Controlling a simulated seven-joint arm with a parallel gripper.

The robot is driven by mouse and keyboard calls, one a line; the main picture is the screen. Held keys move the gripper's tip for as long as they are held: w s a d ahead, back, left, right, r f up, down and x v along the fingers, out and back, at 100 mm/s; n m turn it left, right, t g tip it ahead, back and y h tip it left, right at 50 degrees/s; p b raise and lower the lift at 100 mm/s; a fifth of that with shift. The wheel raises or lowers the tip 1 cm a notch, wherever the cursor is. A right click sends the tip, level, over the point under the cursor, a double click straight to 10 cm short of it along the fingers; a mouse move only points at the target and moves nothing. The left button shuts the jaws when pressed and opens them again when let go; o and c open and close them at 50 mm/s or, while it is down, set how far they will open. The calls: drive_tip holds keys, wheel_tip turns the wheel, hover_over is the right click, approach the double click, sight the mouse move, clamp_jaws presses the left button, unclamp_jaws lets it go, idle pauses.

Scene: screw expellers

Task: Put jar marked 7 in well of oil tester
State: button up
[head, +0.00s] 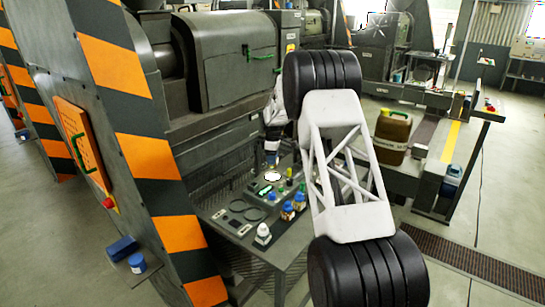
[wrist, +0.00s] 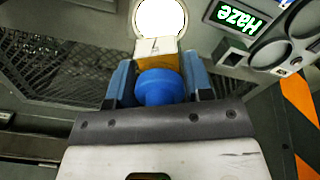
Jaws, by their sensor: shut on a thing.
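In the wrist view my gripper (wrist: 160,88) is shut on a jar (wrist: 158,88) with a blue lid, amber contents and a white label. The dark mark on its label is too small to read surely. The oil tester's bright round well (wrist: 160,17) shows just beyond the jar's far end; whether they touch I cannot tell. The tester's display (wrist: 238,17) reads "Haze" in green. In the head view the lit well (head: 272,177) is on the bench, with my gripper (head: 272,152) just above it, partly hidden by my arm.
Other jars with blue lids (head: 287,211) and a white-capped bottle (head: 263,235) stand on the bench (head: 232,213) in front of the tester. A striped machine frame (head: 150,150) rises at the left. A large brown canister (head: 391,136) stands behind my arm at the right.

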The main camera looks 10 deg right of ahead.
sight(273, 167)
drive_tip(key=shift+f, duration=1.85)
drive_tip(key=shift+f, duration=1.05)
idle(2.4)
drive_tip(key=o, duration=1.6)
drive_tip(key=shift+r, duration=0.1)
drive_tip(key=shift+r, duration=4.4)
